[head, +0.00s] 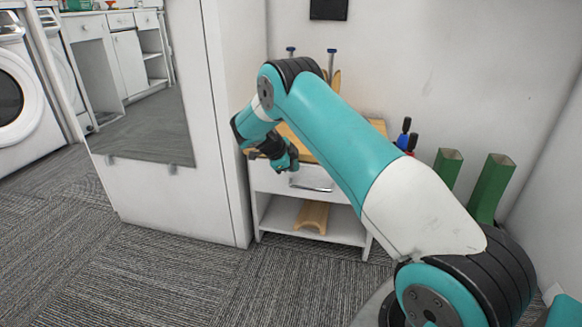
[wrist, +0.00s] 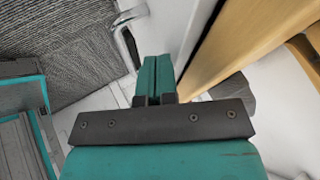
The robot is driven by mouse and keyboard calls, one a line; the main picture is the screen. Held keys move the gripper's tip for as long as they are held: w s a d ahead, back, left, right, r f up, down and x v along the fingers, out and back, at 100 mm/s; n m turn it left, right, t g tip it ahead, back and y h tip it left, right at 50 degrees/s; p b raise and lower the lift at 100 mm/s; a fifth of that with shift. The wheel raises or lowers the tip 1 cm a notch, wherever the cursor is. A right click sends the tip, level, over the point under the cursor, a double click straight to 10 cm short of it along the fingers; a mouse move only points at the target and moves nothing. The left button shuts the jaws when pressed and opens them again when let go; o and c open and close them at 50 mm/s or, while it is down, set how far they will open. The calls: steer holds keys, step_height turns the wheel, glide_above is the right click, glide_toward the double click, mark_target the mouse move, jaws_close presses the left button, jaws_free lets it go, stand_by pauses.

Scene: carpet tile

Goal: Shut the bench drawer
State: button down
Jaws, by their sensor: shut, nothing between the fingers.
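The bench (head: 376,124) has a wooden top and a white body with an open shelf below. Its drawer (head: 272,180) has a white front with a curved metal handle (head: 312,187). In the wrist view the drawer front (wrist: 168,22) and its handle (wrist: 126,42) lie beyond my fingers. A narrow grey strip shows between the drawer front and the wooden top's edge (wrist: 235,45); how far the drawer stands out is hard to tell. My gripper (head: 290,163) is shut and empty, close to the front of the bench above the handle. Its closed fingertips (wrist: 158,62) point towards the drawer front; contact is unclear.
A white cabinet with a mirror panel (head: 150,90) stands close on the left of the bench. Green square tubes (head: 490,188) stand at the right by the wall. Blue- and red-handled tools (head: 405,135) are by the bench's right end. Carpet (head: 200,285) in front is clear.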

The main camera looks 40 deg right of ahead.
steer(key=shift+s+a, duration=0.25)
steer(key=shift+a, duration=0.15)
steer(key=s+a+r+p, duration=0.2)
steer(key=a+r+p, duration=0.2)
steer(key=a+r, duration=0.4)
steer(key=b+x, duration=0.1)
steer(key=x, duration=0.3)
steer(key=d+r+b+x, duration=0.1)
steer(key=b+x, duration=0.1)
steer(key=x, duration=0.2)
steer(key=d+b+x, duration=0.1)
steer(key=b+x, duration=0.1)
steer(key=x, duration=0.2)
steer(key=shift+w+d, duration=0.1)
steer(key=shift+d, duration=0.1)
steer(key=shift+w+d+r, duration=0.1)
steer(key=shift+w+d, duration=0.25)
steer(key=shift+d, duration=0.05)
